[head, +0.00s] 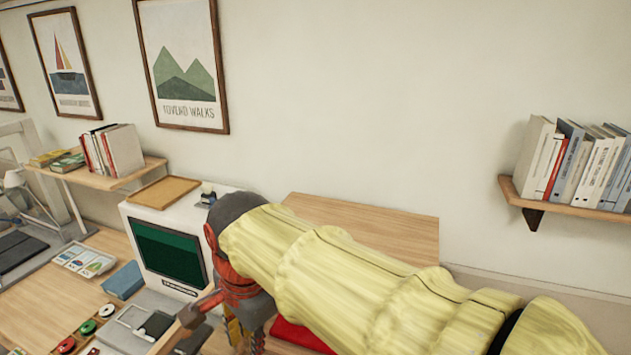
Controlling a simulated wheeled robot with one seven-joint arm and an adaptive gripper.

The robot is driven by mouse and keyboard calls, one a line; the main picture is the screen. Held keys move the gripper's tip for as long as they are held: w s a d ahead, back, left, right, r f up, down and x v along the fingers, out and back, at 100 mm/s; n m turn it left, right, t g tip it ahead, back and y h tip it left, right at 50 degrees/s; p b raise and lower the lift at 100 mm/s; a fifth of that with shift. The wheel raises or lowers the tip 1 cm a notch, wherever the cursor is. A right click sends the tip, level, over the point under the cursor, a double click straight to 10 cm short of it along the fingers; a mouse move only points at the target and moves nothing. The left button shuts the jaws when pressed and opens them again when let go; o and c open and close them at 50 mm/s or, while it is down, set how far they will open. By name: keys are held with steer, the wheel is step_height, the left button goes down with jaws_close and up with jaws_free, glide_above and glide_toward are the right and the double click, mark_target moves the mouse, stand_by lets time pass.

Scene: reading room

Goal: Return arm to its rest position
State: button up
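My arm in its pale yellow sleeve (350,270) reaches from the lower right corner across the desk to the middle of the head view. Its dark grey and red wrist bends downward in front of the white computer. My gripper (238,338) points down over the desk near the bottom edge. Its fingertips are hidden or cut off, so I cannot tell if it is open or holds anything. A brown, handle-like thing (198,309) shows just left of the wrist; I cannot tell whether it touches the gripper.
The white computer (140,222) with a dark green screen stands close left of my wrist, a wooden tray (163,191) on top. A red thing (298,337) lies partly under my arm. Wall shelves with books stand left (150,166) and right (575,197). Bare wood (370,228) shows behind my arm.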

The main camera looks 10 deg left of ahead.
steer(key=w+d+f+n+t+b, duration=0.1)
steer(key=d+f+b, duration=0.25)
steer(key=d, duration=0.75)
steer(key=w+d+f+n+t+b, duration=0.1)
steer(key=d+f+n+b, duration=0.2)
steer(key=d, duration=0.8)
steer(key=s+d+f+n+t+h+b, duration=0.1)
steer(key=s+d+f+b, duration=0.2)
steer(key=d+f, duration=0.3)
steer(key=s+d+f+n+t+b, duration=0.1)
steer(key=s+d+f+b, duration=0.3)
steer(key=d, duration=0.7)
step_height(320, 180, down, 3)
steer(key=shift+s+r+h, duration=0.1)
steer(key=shift+s+h, duration=0.3)
steer(key=shift+a, duration=0.1)
